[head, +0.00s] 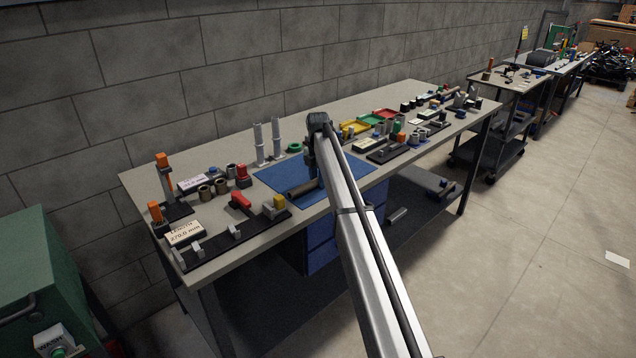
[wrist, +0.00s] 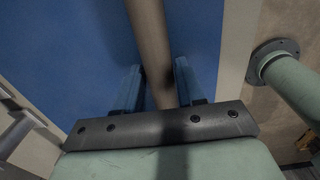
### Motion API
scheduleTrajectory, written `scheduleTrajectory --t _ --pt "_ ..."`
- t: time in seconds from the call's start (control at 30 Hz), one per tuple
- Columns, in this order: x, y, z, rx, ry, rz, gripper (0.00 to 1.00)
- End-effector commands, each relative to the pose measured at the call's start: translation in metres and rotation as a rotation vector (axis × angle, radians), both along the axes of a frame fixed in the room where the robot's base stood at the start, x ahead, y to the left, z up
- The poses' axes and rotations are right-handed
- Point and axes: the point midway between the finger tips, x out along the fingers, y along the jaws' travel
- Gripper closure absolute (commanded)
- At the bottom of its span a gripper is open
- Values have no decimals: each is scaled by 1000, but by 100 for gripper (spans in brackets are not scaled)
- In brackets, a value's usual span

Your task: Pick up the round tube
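The round tube (head: 303,188), dull brown-grey, lies on the blue mat (head: 272,178) in the head view, just below my gripper. In the wrist view the tube (wrist: 150,45) runs from the top edge down between the two fingers of my gripper (wrist: 158,82). The fingers stand apart, one on each side of the tube, with narrow gaps beside it. The wrist bracket hides the tube's near end. I cannot tell how far the fingertips are above the mat.
Two pale upright posts (head: 260,144) and a green ring (head: 294,148) stand behind the mat. A black fixture with a red clamp (head: 241,200) is at the left. Coloured trays (head: 355,127) and dark fixtures (head: 395,150) stand at the right.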

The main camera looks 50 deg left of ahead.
Motion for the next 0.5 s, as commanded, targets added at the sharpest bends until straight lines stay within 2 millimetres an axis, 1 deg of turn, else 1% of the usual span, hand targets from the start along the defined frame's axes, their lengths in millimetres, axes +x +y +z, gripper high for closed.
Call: scheduleTrajectory --t 0.03,0.07,0.37,0.4,0.5 --pt "0 0 0 0 0 0 66" --pt "0 0 0 0 0 0 69" --pt "0 0 0 0 0 0 98" --pt "0 0 0 0 0 0 100" --pt "0 0 0 0 0 0 100"
